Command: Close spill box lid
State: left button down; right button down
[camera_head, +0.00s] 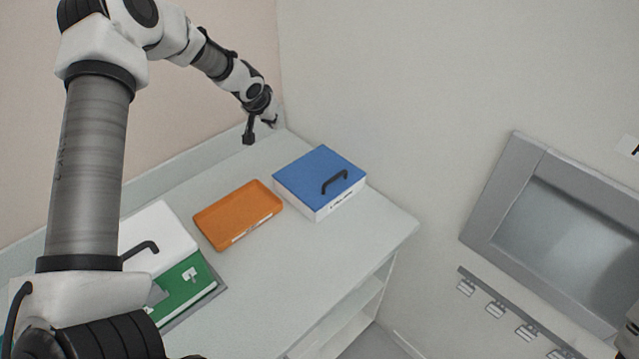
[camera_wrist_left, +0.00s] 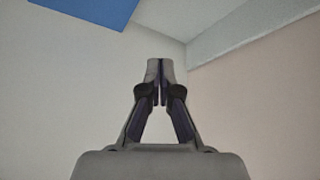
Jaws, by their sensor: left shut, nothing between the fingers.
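A white box (camera_head: 326,208) with a flat blue lid (camera_head: 310,170) and a black handle (camera_head: 335,181) stands on the counter near the corner of the walls. I take it to be the spill box. Its lid lies flat on top and looks closed. My left gripper (camera_head: 274,122) is beyond the box, up and to the left of it in the head view, apart from it. The left wrist view shows its fingers (camera_wrist_left: 160,68) shut and empty. A corner of the blue lid (camera_wrist_left: 85,8) shows at that view's top left. My right gripper is not in view.
An orange tray (camera_head: 238,214) lies on the counter left of the blue-lidded box. A green box (camera_head: 184,283) with a white lid and black handle is partly hidden behind my left arm. Walls close off the far side. A grey screen panel (camera_head: 565,230) is at right.

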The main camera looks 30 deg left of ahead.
pick_arm(q)
notch_tip(320, 180, up, 8)
dwell(0.5)
